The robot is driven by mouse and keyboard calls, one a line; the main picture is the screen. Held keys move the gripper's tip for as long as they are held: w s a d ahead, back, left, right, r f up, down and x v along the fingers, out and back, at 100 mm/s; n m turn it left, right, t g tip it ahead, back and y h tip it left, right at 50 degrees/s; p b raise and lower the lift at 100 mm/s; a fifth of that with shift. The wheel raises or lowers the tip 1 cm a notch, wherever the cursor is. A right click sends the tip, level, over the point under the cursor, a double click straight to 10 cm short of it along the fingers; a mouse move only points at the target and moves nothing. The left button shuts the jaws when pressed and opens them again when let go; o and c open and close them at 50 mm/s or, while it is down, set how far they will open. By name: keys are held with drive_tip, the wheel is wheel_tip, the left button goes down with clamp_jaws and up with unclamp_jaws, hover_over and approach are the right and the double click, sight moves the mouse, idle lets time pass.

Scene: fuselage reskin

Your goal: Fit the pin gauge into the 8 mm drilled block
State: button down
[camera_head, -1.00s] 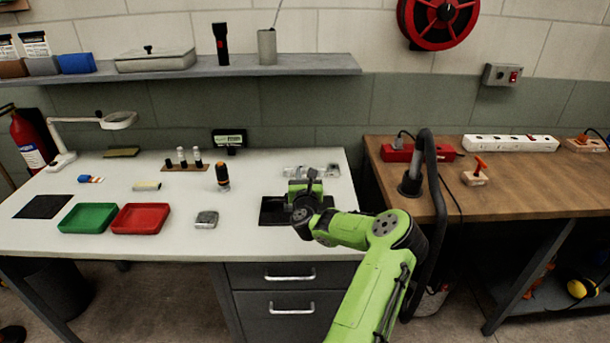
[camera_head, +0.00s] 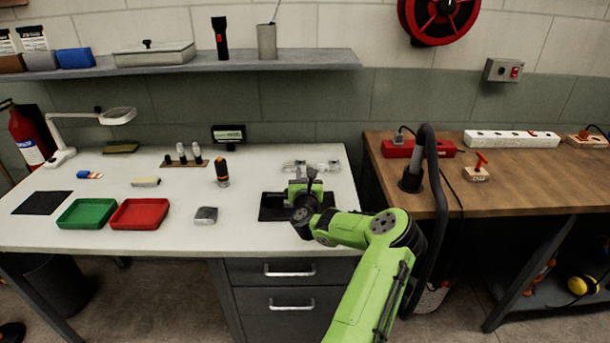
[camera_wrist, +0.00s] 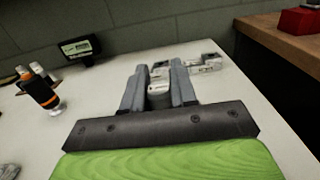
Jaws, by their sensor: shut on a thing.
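My gripper (camera_head: 304,184) is over the right part of the white bench, above a dark mat (camera_head: 270,209). In the wrist view my gripper (camera_wrist: 160,70) has its two grey fingers shut on a short grey cylindrical piece, which I take for the pin gauge (camera_wrist: 159,97). Its lower end is hidden. Metal blocks (camera_wrist: 206,63) lie beyond the fingertips, and they also show behind my gripper in the head view (camera_head: 324,166). I cannot tell which is the 8 mm drilled block, nor whether the pin touches any block.
A black and orange upright tool (camera_head: 222,172) and a small grey box (camera_head: 206,215) stand left of my gripper. A rack with several pieces (camera_head: 184,162), a small display (camera_head: 229,135), a green tray (camera_head: 87,213) and a red tray (camera_head: 139,214) are farther left. A black hose (camera_head: 432,170) rises at right.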

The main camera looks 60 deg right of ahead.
drive_tip(key=shift+f+b, duration=0.55)
drive_tip(key=shift+f, duration=0.4)
drive_tip(key=c, duration=0.8)
unclamp_jaws()
drive_tip(key=shift+b+v, duration=0.65)
drive_tip(key=shift+v, duration=1.9)
drive_tip(key=shift+f, duration=0.15)
